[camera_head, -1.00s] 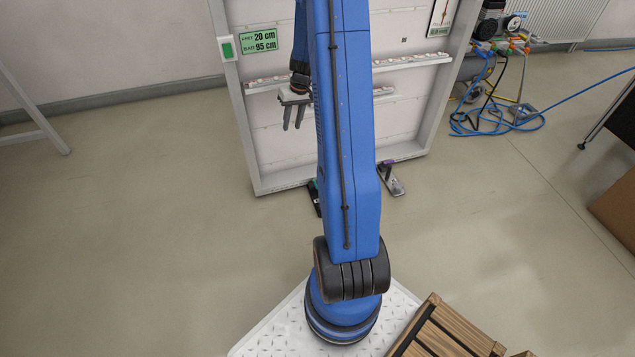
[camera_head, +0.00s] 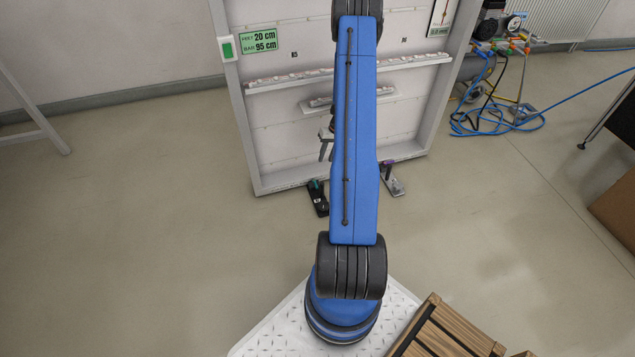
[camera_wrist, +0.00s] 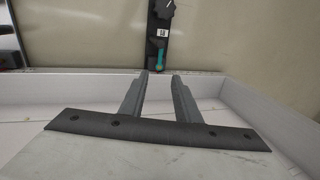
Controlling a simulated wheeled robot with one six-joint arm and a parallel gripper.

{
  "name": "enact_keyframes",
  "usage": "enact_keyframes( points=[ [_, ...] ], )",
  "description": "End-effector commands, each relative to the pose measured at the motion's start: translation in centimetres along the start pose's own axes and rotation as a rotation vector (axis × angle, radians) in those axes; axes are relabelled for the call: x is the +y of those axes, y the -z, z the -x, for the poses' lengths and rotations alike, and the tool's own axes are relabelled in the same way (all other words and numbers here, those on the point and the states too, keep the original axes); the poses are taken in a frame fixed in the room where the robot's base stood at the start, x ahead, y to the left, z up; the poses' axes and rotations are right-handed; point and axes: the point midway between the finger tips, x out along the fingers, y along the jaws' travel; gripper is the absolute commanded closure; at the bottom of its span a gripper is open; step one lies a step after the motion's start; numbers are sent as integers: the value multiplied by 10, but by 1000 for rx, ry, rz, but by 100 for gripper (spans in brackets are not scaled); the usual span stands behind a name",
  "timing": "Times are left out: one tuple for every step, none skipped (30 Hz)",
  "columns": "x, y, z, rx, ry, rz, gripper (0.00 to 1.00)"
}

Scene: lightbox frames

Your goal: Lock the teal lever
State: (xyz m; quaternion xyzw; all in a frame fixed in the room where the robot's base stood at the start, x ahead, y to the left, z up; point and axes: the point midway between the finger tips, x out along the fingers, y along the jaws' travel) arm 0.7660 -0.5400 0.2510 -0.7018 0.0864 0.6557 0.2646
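The teal lever (camera_head: 316,185) sits on a black foot (camera_head: 321,207) on the floor at the lower edge of the upright frame. In the wrist view the teal lever (camera_wrist: 158,57) lies along the black foot (camera_wrist: 158,28), beyond my fingertips. Its latch position cannot be told. My gripper (camera_wrist: 159,76) is open and empty, its two grey fingers apart, pointing toward the lever without visible contact. In the head view my gripper (camera_head: 325,152) is in front of the frame, above the foot, and partly hidden by my blue arm.
The white frame (camera_head: 258,150) stands upright, with ledges across it; its pale edge (camera_wrist: 80,91) crosses the wrist view. A second foot (camera_head: 394,187) with a purple lever stands to the right. Blue hoses (camera_head: 470,125) lie on the floor at right. Floor at left is clear.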

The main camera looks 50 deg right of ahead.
Motion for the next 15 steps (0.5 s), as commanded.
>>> enact_keyframes(
  points=[
    [0, 0, -6, -1, 0, 1, 70],
    [0, 0, -10, -2, 0, 2, 70],
    [-1, -1, -16, -2, 0, 2, 70],
    [-1, -1, -21, -3, 1, 1, 70],
    [-1, -1, -26, -3, 1, 0, 70],
    [-1, -1, -33, -3, 1, 1, 70],
    [-1, -1, -39, -3, 0, 1, 70],
    [-1, -1, -44, -3, 0, 1, 70],
    [-1, -1, -51, -3, 1, 1, 70],
    [-1, -1, -56, -3, 1, 0, 70],
    [-1, -1, -62, -4, 1, 0, 70],
    [-1, -1, -68, -3, 0, 1, 70],
    [-1, -1, -74, -2, 0, 1, 70],
    [-1, -1, -79, -3, 0, 0, 70],
    [-1, -1, -86, -4, 1, 0, 70]
  ],
)
